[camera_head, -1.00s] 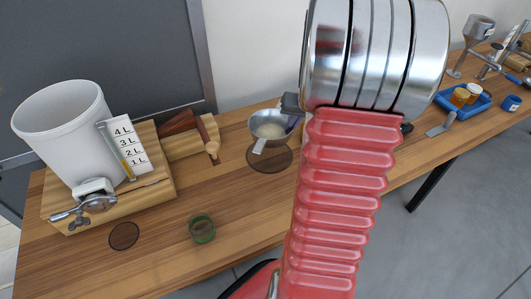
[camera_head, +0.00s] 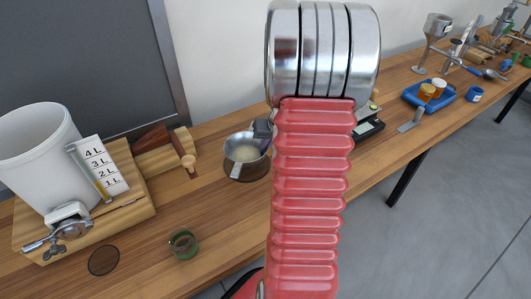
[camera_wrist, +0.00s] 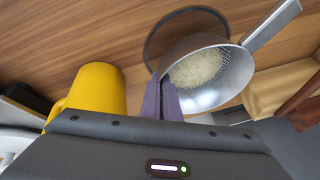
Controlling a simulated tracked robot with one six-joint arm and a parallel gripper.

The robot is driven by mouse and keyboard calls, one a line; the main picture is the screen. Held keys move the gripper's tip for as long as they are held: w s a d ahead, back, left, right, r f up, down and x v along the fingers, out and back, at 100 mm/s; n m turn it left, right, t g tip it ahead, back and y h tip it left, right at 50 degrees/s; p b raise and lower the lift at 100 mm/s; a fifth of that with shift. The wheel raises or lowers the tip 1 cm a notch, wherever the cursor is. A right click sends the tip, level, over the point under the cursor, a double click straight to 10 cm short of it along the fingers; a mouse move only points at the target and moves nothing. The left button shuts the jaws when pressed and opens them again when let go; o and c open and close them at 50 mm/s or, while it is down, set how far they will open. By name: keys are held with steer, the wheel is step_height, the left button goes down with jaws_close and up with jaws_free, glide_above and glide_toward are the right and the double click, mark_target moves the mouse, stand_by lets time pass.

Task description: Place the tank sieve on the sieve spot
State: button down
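Whether the sieve touches the spot, I cannot tell.
A white tank (camera_head: 40,150) on a wooden stand is at left, with a metal tap (camera_head: 60,232). Another dark disc (camera_head: 103,260) and a green jar (camera_head: 183,245) are in front. A yellow mug (camera_wrist: 95,90) is beside the gripper. A scale (camera_head: 368,128) is right of my arm.

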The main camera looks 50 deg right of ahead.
steer(key=shift+f, duration=1.85)
steer(key=c, duration=2.5)
jaws_free()
steer(key=shift+f, duration=0.1)
steer(key=o, duration=0.5)
steer(key=v, duration=1.2)
steer(key=shift+a, duration=0.1)
